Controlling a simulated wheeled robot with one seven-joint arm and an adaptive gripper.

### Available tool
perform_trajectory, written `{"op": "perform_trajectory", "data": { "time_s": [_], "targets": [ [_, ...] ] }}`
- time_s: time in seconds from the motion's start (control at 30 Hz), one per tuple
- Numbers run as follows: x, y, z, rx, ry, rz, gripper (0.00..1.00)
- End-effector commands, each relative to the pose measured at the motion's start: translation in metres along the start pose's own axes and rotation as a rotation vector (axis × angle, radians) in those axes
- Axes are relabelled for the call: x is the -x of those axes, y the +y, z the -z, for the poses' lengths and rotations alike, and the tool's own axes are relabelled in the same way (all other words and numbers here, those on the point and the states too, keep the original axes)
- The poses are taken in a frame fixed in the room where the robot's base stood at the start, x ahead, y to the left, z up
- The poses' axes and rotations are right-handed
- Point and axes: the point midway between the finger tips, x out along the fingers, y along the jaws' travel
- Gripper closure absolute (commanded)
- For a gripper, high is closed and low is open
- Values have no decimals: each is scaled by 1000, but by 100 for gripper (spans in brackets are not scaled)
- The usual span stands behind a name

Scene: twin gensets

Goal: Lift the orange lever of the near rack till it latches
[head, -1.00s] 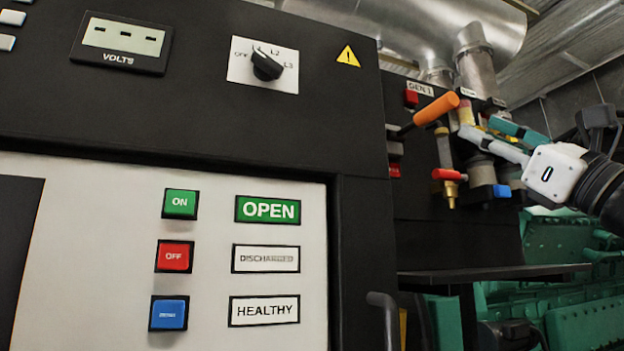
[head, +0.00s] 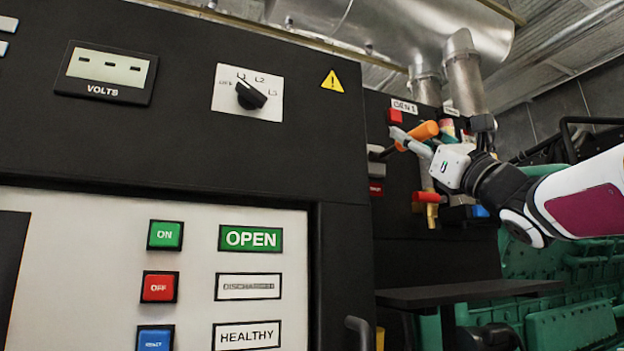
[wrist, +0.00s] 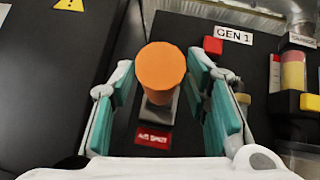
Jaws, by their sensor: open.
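The orange lever (head: 427,129) sticks out from the dark GEN 1 rack, right of centre in the head view. In the wrist view its round orange end (wrist: 160,68) faces the camera, with a grey mount behind it. My gripper (wrist: 160,88) is open, with one teal-padded finger on each side of the lever. Gaps show between the pads and the lever, so it is not clamped. In the head view my gripper (head: 404,140) is at the lever and partly covers it.
A red-handled brass valve (head: 430,197) hangs below my gripper. A red button (wrist: 213,46) and the GEN 1 label (wrist: 233,35) lie right of the lever. A dark shelf (head: 470,291) juts out below. The black panel front (head: 200,150) fills the left.

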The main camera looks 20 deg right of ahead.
Motion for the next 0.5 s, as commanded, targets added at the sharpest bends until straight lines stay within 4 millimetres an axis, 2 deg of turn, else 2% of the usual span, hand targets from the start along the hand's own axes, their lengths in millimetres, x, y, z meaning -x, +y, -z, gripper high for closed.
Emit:
{"op": "perform_trajectory", "data": {
  "time_s": [0.07,0.23,0.5],
  "targets": [
    [0,0,0,0,0,0,59],
    [0,0,0,0,0,0,98],
    [0,0,-1,-1,3,-1,100]
  ]
}}
